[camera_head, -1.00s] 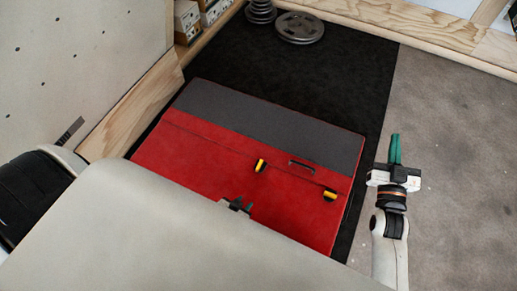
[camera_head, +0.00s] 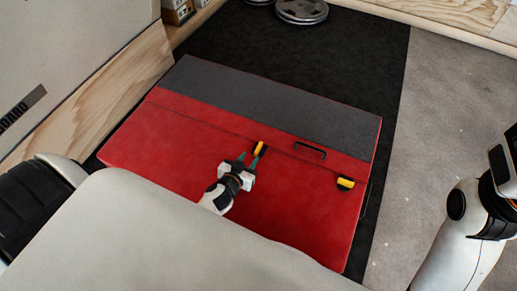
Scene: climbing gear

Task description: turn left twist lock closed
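A red case with a dark grey panel lies on the black mat; its red face (camera_head: 150,140) is toward me. The left twist lock (camera_head: 260,148), yellow and black, sits on the seam near the middle. The right twist lock (camera_head: 345,184), also yellow and black, is farther right.
A black handle (camera_head: 310,150) is on the case between the two locks. Grey weight plates (camera_head: 301,11) lie at the back of the black mat (camera_head: 386,60). A wooden wall edge (camera_head: 100,95) borders the case on the left. The grey floor at right is open.

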